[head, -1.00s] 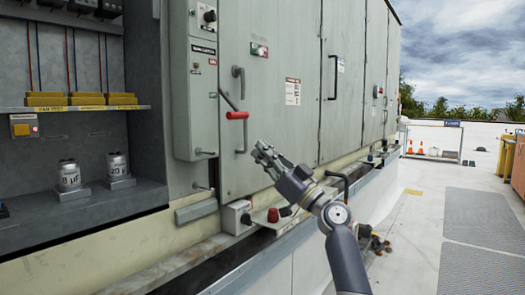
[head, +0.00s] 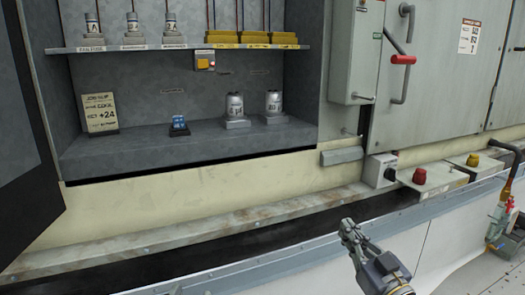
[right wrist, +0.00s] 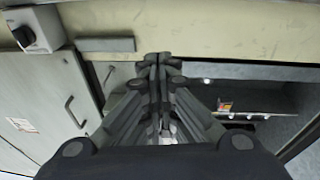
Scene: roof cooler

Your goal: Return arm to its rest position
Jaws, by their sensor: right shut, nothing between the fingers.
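My right gripper (head: 352,232) is at the lower right of the head view, in front of the ledge below the cabinet. Its fingers are closed together with nothing between them. It also shows in the right wrist view (right wrist: 158,62), with its fingers together and the cabinet front beyond. It appears apart from the cabinet. My left gripper is not in view.
An open cabinet bay holds two silver cylinders (head: 234,106), a blue device (head: 180,124) and a job slip (head: 100,113). A red-handled lever (head: 403,60) sits on the closed door at right. Red (head: 419,176) and yellow (head: 473,160) knobs sit along the ledge.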

